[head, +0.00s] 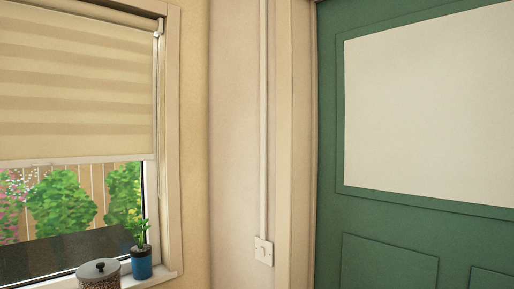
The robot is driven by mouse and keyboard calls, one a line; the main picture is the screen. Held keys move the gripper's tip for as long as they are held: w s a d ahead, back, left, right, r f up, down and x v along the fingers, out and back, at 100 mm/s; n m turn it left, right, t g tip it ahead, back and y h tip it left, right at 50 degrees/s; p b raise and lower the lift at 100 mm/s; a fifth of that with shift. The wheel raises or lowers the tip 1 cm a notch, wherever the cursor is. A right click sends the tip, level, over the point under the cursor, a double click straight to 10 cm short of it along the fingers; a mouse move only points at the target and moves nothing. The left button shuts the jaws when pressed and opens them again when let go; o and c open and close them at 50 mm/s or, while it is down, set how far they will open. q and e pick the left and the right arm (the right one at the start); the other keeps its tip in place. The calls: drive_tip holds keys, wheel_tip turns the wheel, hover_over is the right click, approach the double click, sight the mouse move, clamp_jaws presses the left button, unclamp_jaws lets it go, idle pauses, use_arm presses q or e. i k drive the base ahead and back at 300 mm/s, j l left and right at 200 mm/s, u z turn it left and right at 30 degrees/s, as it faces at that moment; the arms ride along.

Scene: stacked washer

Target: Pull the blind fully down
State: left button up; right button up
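The blind (75,85) is a cream, horizontally banded roller blind at the left of the head view. The window glass (70,200) below the bar is uncovered and shows bushes and a fence outside. A small light fitting (156,34) shows at the blind's upper right corner. Neither of my grippers is in view.
A lidded pot (99,273) and a plant in a blue pot (141,262) stand on the window sill (165,274) below the blind. A white switch (263,251) is on the wall, right of the window. A green door (390,230) with a pale panel fills the right side.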

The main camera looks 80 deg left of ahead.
sight(22, 146)
drive_tip(key=u, duration=4.15)
drive_tip(key=i, duration=0.1)
